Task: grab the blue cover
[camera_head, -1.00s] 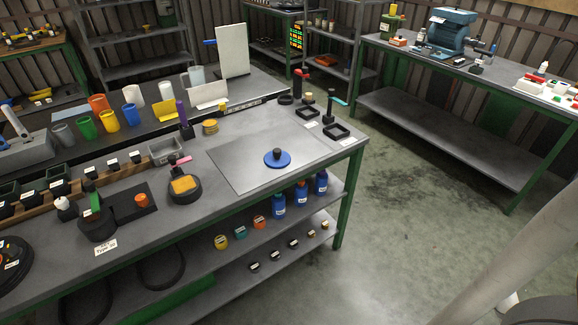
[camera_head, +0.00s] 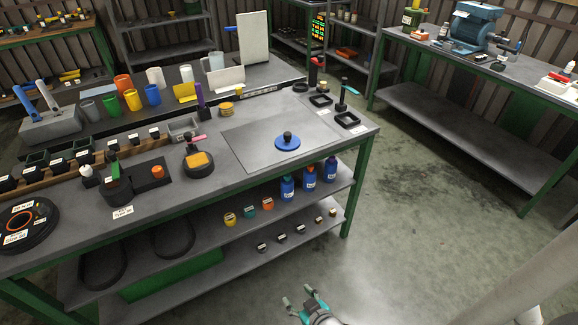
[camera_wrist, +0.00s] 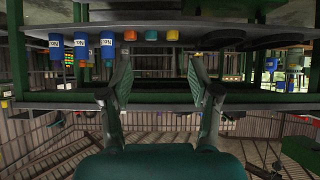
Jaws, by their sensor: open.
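The blue cover (camera_head: 288,143) is a flat blue disc with a black knob on top. It lies on the light grey plate (camera_head: 244,137) on the workbench in the head view. My gripper (camera_head: 302,296) is at the bottom of the head view, in front of the bench and well apart from the cover. It is open and empty. In the wrist view, my gripper (camera_wrist: 160,85) shows its two fingers spread with nothing between them. The wrist picture looks upside down and faces the bench's lower shelf. I cannot make out the cover in it.
Blue bottles (camera_head: 310,177) and coloured jars (camera_head: 248,211) stand on the lower shelf (camera_head: 205,240). Black frames (camera_head: 346,119) lie right of the plate. A round black holder (camera_head: 198,163) and several coloured cups (camera_head: 133,100) are to the left. The floor (camera_head: 410,190) at right is clear.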

